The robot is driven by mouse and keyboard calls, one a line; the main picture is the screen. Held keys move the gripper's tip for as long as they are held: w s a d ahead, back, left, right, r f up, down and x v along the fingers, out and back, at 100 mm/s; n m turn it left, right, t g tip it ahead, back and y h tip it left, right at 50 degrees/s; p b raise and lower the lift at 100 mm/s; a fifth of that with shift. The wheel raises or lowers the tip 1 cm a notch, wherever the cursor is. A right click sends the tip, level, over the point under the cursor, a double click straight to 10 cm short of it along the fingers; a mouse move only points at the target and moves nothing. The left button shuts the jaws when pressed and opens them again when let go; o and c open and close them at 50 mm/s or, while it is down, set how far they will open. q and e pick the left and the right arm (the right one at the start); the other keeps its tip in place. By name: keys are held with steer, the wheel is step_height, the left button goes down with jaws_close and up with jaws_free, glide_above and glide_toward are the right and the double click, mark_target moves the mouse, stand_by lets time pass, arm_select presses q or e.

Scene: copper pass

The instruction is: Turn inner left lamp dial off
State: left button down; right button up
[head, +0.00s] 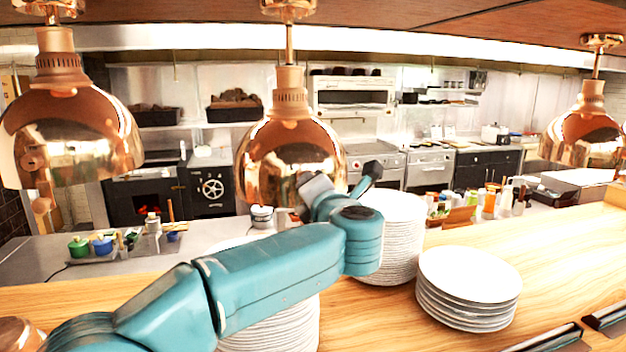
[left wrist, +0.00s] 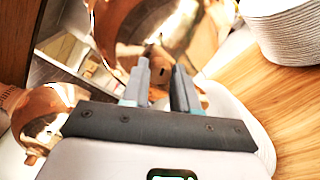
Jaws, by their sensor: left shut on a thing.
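The inner left lamp (head: 288,145), a polished copper dome, hangs at the middle of the head view. Its copper shade (left wrist: 120,30) fills the top of the left wrist view. My left gripper (left wrist: 162,75) reaches the lower part of this shade, its two grey fingers close together. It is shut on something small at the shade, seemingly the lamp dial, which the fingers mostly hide. I cannot read the dial's position. In the head view my left arm covers the shade's lower right and the fingertips are hidden. My right gripper is not in view.
Another copper lamp (head: 70,135) hangs at the left and one (head: 590,135) at the right. White plate stacks (head: 468,285) (head: 390,235) stand on the wooden counter (head: 570,255), one more under my arm. The counter's right side has free room.

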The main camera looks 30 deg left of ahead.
arm_select(q)
steer(key=shift+m+p, duration=1.25)
steer(key=shift+m, duration=0.85)
steer(key=c, duration=1.2)
jaws_free()
steer(key=o, duration=0.3)
steer(key=shift+a, duration=0.2)
steer(key=shift+o, duration=0.2)
steer(key=shift+d, duration=0.1)
